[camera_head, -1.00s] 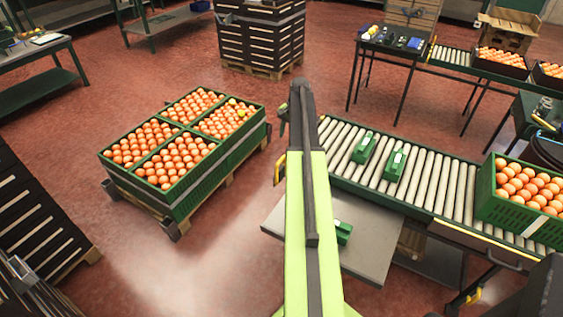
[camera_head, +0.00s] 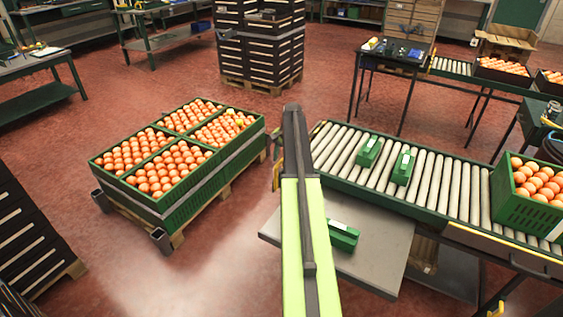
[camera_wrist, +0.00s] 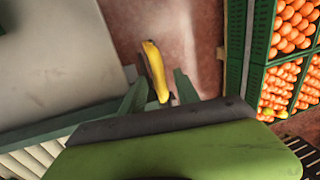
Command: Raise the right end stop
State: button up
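I cannot tell for certain which part is the right end stop.
Green crates of oranges (camera_head: 180,198) stand on a pallet to the left. Two green boxes (camera_head: 402,168) sit on the rollers, and another (camera_head: 343,236) on the grey table (camera_head: 380,262). An orange crate (camera_head: 525,215) is at the right. Red floor lies open between.

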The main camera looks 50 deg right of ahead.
grip_shut()
jog(key=shift+s, duration=0.1)
dwell(1.2)
